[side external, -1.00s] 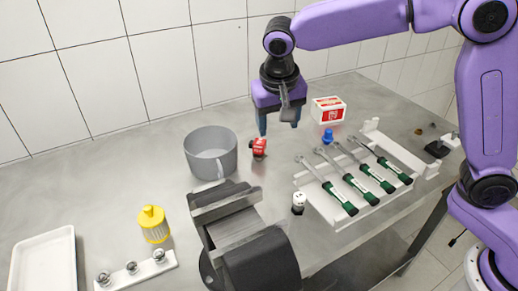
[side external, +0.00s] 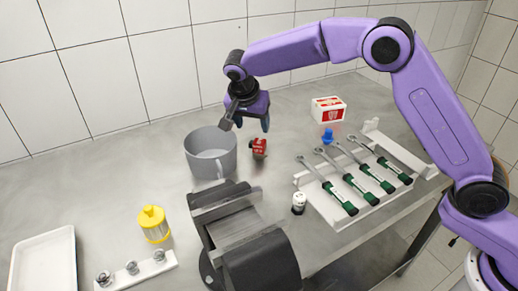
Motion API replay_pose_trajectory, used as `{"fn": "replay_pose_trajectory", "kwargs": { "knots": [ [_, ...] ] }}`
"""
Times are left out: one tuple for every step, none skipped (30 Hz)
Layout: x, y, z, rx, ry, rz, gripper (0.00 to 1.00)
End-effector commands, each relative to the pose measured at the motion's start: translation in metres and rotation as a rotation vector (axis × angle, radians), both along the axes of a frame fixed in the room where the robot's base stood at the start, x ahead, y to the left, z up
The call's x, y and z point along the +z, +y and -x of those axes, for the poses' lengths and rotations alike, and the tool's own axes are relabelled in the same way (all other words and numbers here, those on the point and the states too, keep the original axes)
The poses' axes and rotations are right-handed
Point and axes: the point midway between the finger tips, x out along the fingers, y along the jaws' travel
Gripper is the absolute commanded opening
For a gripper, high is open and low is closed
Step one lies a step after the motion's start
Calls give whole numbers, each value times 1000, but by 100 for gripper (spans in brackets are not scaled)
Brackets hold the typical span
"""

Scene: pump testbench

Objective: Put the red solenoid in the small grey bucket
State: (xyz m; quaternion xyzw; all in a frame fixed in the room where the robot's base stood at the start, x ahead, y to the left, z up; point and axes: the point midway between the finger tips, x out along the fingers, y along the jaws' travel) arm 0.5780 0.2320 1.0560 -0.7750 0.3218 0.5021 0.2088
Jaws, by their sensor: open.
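The red solenoid (side external: 259,147) stands on the steel bench, close to the right side of the small grey bucket (side external: 211,165). The two are apart. My gripper (side external: 251,125) is open and empty. It hangs above and a little left of the solenoid in the picture, over the bucket's right rim, tilted. Its exact height and depth are hard to tell from this one view.
A grey vise (side external: 240,236) stands in front of the bucket. To the right are a white rack (side external: 340,212) with several green-handled wrenches, a blue part (side external: 328,136) and a red-white box (side external: 328,110). A yellow cylinder (side external: 153,224) and white tray (side external: 44,264) are left.

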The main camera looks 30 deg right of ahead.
Motion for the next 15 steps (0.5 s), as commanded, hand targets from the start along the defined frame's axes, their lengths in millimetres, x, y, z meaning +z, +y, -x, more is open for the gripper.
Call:
{"fn": "replay_pose_trajectory", "kwargs": {
  "knots": [
    [-10,-4,-2,-1,3,3,63],
    [-15,-5,-4,0,3,3,63],
    [-21,-7,-6,0,3,3,63],
    [-25,-9,-7,1,3,3,63],
    [-29,-10,-9,1,3,3,63],
    [-34,-11,-10,1,4,3,63],
    [-37,-12,-11,1,3,1,63],
    [-39,-12,-12,1,2,1,63],
    [-42,-13,-13,1,1,1,63],
    [-44,-14,-13,1,1,1,63],
    [-45,-14,-14,1,1,1,63],
    [-46,-15,-14,1,1,1,63],
    [-48,-15,-15,1,1,1,63],
    [-49,-16,-15,1,1,1,63],
    [-53,-18,-16,1,1,1,63]
  ]
}}
